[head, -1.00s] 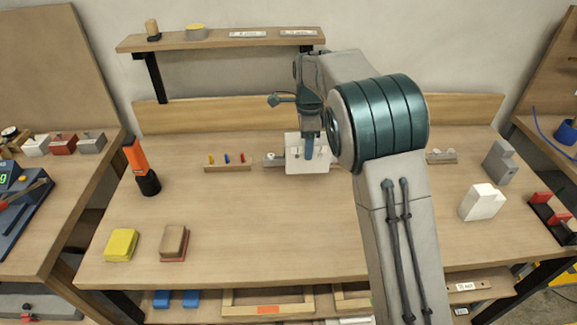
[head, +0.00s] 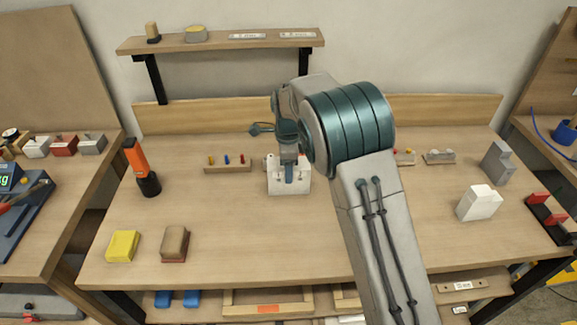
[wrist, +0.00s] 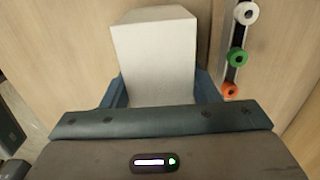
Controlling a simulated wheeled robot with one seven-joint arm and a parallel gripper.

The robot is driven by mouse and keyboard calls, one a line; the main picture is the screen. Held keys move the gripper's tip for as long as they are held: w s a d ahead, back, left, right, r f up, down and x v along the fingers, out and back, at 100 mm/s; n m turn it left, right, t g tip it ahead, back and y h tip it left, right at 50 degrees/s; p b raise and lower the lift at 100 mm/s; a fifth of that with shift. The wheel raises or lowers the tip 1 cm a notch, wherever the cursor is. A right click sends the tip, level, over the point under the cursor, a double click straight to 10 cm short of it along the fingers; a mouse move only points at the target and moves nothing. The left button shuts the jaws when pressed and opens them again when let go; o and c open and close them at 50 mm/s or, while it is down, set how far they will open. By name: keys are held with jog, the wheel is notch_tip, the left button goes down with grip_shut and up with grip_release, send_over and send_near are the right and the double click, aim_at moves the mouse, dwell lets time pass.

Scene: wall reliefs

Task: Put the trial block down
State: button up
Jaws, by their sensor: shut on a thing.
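A white block (head: 289,184), which I take to be the trial block, is in my gripper (head: 288,174) in the head view, left of centre over the workbench. In the wrist view the white block (wrist: 155,60) sits between the two blue fingers of my gripper (wrist: 158,88), which are shut on its sides. The fingers partly hide its near face. I cannot tell whether its underside touches the bench (head: 250,245).
A peg strip (head: 228,165) stands behind and left of the block. A rail with coloured knobs (wrist: 237,58) is close beside it in the wrist view. Another white block (head: 480,203) stands at right; yellow (head: 122,246) and brown (head: 174,243) blocks lie front left. The front middle is clear.

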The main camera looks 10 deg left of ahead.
jog(key=o, duration=1.2)
jog(key=shift+f, duration=0.1)
notch_tip(320, 180, up, 12)
jog(key=s+d+r+n, duration=0.2)
jog(key=d, duration=0.3)
jog(key=s+d+r+n, duration=0.1)
jog(key=s+d+r, duration=0.15)
jog(key=d, duration=0.35)
jog(key=s+d+f+n+t, duration=0.1)
jog(key=s+d+n, duration=0.3)
jog(key=s, duration=0.4)
jog(key=s+d+f+n+t, duration=0.1)
jog(key=s+d+n, duration=0.3)
jog(key=s+d, duration=0.3)
jog(key=s+d+f+n+t, duration=0.1)
jog(key=s+d+n, duration=0.3)
jog(key=s, duration=0.5)
jog(key=shift+d+f, duration=0.15)
jog(key=shift+d, duration=0.35)
jog(key=shift+d+f, duration=0.15)
jog(key=shift+d, duration=0.35)
